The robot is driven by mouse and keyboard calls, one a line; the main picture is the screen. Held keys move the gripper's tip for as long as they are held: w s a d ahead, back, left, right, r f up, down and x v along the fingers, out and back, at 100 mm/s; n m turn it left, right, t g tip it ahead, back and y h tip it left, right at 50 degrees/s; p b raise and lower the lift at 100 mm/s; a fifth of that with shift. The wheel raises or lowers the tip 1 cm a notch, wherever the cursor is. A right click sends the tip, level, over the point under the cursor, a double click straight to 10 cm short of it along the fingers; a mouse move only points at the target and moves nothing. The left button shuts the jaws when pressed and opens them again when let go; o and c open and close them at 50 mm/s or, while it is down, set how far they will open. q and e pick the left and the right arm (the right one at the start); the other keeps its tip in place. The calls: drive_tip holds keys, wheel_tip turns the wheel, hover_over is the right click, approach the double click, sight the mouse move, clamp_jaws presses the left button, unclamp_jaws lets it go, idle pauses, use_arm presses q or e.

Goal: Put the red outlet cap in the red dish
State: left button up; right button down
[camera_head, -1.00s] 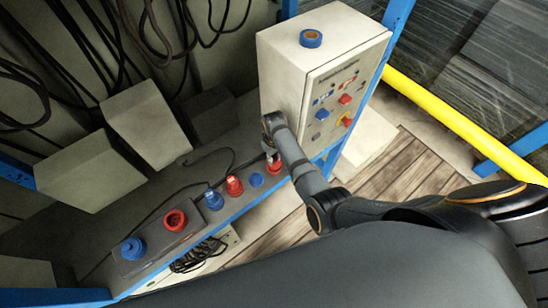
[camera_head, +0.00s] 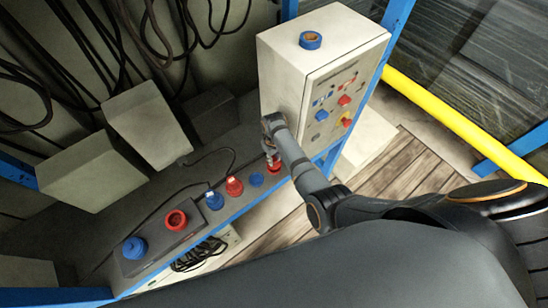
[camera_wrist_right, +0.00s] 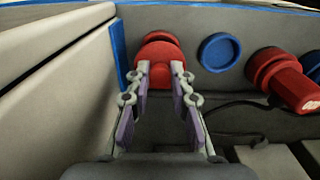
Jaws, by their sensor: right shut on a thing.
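My right gripper (camera_head: 270,155) reaches down to the shelf beside the grey cabinet. In the right wrist view its fingers (camera_wrist_right: 160,80) are shut on the red outlet cap (camera_wrist_right: 158,54). The red dish (camera_head: 274,169) is right at the fingertips in the head view. In the wrist view a red rim of the dish (camera_wrist_right: 163,36) shows just beyond the cap. The cap hides most of the dish, and I cannot tell whether they touch. My left gripper is not in view.
A blue dish (camera_head: 257,179), a red plug (camera_head: 234,187) and a blue plug (camera_head: 214,200) stand in a row beside the red dish. A dark box (camera_head: 158,244) with red and blue outlets lies further left. The grey cabinet (camera_head: 285,85) rises close to my right gripper.

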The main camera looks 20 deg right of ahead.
drive_tip(key=shift+f, duration=0.2)
idle(0.5)
drive_tip(key=shift+f, duration=0.25)
drive_tip(key=shift+f, duration=0.3)
idle(0.3)
drive_tip(key=c, duration=1.1)
unclamp_jaws()
drive_tip(key=o, duration=0.4)
drive_tip(key=shift+r, duration=0.1)
